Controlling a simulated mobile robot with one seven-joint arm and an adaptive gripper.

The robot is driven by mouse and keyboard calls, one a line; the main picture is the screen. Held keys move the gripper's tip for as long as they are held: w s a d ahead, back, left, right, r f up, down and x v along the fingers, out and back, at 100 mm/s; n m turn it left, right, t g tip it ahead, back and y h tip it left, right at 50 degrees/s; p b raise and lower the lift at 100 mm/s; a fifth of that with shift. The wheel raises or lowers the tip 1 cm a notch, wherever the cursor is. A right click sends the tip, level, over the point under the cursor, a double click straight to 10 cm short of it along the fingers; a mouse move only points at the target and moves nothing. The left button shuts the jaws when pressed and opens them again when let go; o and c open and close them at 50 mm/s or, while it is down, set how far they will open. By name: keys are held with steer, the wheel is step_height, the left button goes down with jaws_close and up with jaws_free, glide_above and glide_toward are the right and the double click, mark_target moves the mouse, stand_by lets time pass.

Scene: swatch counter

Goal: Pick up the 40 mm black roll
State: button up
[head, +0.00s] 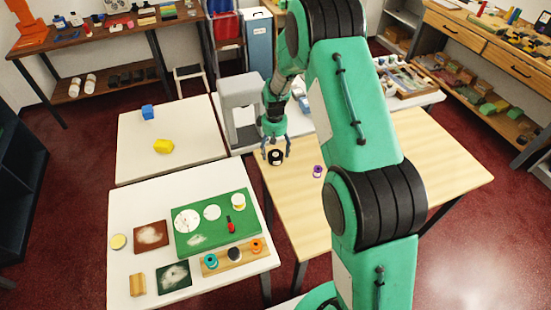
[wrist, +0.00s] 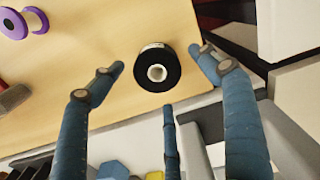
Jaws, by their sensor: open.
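The black roll (head: 276,157) stands on the wooden table near its left edge, with a white hub on top. In the wrist view the black roll (wrist: 153,68) lies between and just beyond my spread fingertips, and nothing visibly touches it. My gripper (head: 276,152) is open and empty, above and around the roll in the head view. It also shows in the wrist view (wrist: 160,62), with fingers left and right of the roll and a third dark finger below it.
A purple spool (head: 317,171) stands to the right on the wooden table (head: 420,165). A grey stand (head: 240,110) is close behind and left of my gripper. White tables at left hold a yellow block (head: 163,146), a blue block (head: 148,112) and a green mat (head: 190,240).

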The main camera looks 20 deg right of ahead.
mark_target(275, 154)
steer(key=shift+w+f, duration=0.1)
steer(key=shift+f, duration=1.75)
steer(key=c, duration=1.2)
